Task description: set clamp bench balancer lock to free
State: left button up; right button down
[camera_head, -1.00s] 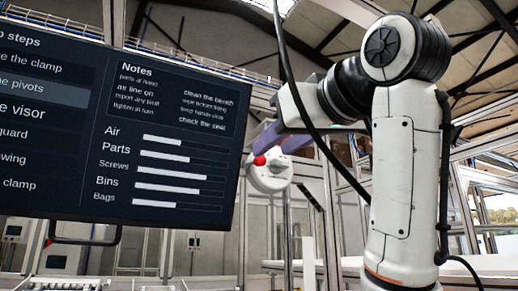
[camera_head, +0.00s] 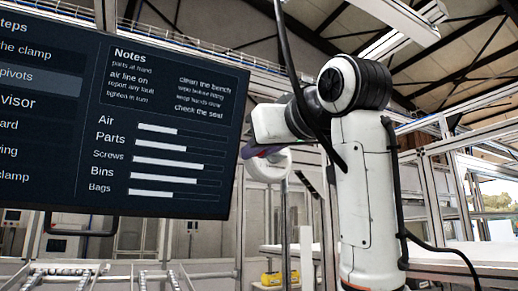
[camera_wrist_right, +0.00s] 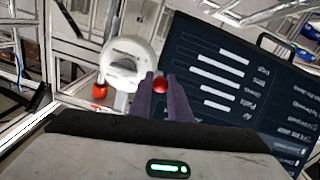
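The balancer (camera_head: 268,166) is a white round housing hanging right of the screen's edge. The lock marking is too small to read. My left gripper is not in view.
A large dark screen (camera_head: 120,207) stands close at left of the balancer. A dark cable hangs in front of my right arm. An orange-red part (camera_wrist_right: 99,91) sits beside the housing. Metal frames and a yellow item (camera_head: 270,278) are behind and below.

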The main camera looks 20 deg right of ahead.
jog(key=shift+f+b, duration=0.25)
jog(key=shift+b, duration=0.15)
jog(key=f+t+b, duration=0.1)
jog(key=t+b, duration=0.1)
jog(key=b, duration=0.1)
jog(key=f+t+b, duration=0.1)
jog(key=b, duration=0.2)
jog(key=shift+w+f+t+b, duration=0.35)
jog(key=shift+w+f+t, duration=0.05)
jog(key=shift+w+f+t+b, duration=0.1)
jog(key=shift+t+b, duration=0.2)
jog(key=shift+b, duration=0.1)
jog(key=shift+w+f+t+b, duration=0.1)
jog(key=shift+f+t+b, duration=0.05)
jog(key=shift+t+b, duration=0.25)
jog(key=shift+w+f+t+b, duration=0.2)
jog(key=shift+w+t+b, duration=0.15)
jog(key=shift+t+b, duration=0.45)
jog(key=c, duration=1.7)
grip_release()
